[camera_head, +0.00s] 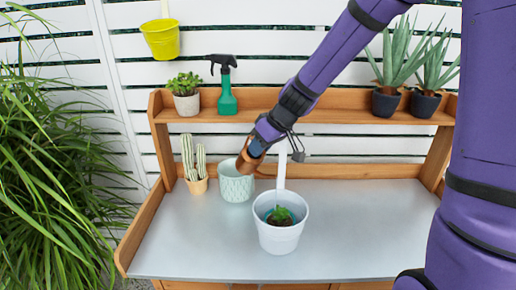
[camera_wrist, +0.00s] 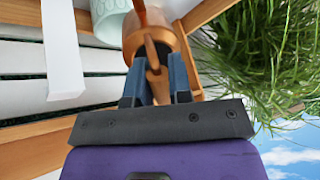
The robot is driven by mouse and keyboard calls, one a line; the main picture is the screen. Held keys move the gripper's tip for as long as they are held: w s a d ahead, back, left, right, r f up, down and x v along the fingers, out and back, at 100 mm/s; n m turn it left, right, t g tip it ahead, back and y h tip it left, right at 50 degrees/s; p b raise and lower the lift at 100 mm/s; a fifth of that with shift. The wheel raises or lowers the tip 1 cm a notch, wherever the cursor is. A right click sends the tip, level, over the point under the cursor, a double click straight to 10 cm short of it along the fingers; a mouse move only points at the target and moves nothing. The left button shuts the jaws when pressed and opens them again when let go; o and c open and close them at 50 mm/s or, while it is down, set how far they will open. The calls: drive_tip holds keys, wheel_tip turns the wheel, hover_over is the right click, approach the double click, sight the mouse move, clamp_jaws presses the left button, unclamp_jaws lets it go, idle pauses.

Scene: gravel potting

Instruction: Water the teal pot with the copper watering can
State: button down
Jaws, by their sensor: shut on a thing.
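The pale teal pot (camera_head: 236,187) with a raised pattern stands on the grey bench top, left of centre; what is inside it is hidden. Part of it also shows at the top of the wrist view (camera_wrist: 108,18). My gripper (camera_wrist: 158,80) is shut on the handle of the copper watering can (camera_wrist: 170,35). In the head view the copper can (camera_head: 246,161) is tilted down at the teal pot's right rim, overlapping it in the picture. I cannot tell whether they touch, and no water is visible.
A white pot (camera_head: 280,232) with a small green plant stands in front, with a white upright strip (camera_head: 281,165) behind it. A cactus pot (camera_head: 197,184) stands close left of the teal pot. The shelf (camera_head: 250,106) runs behind. The bench's right side is clear.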

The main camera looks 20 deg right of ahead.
drive_tip(key=shift+s+d+r+t, duration=0.15)
drive_tip(key=shift+s+r+t, duration=0.1)
drive_tip(key=shift+t, duration=0.25)
drive_tip(key=shift+r+y, duration=0.1)
drive_tip(key=shift+y, duration=0.2)
drive_tip(key=shift+s+d+r+t, duration=0.1)
drive_tip(key=shift+s+d+t, duration=0.05)
drive_tip(key=shift+s+t, duration=0.15)
drive_tip(key=shift+w, duration=0.1)
drive_tip(key=shift+w+a+f+g+h, duration=0.35)
drive_tip(key=shift+w+f+g+h, duration=0.15)
drive_tip(key=shift+g, duration=0.4)
drive_tip(key=shift+w+a+f+g+h, duration=0.35)
drive_tip(key=shift+f+g, duration=0.25)
drive_tip(key=shift+g, duration=0.3)
drive_tip(key=shift+w+a+f+m+g+h, duration=0.15)
drive_tip(key=shift+w+f+g+h, duration=0.25)
drive_tip(key=shift+g, duration=0.2)
drive_tip(key=shift+w+f+m+g+h, duration=0.15)
drive_tip(key=shift+w+f+g+h, duration=0.15)
drive_tip(key=shift+g, duration=0.3)
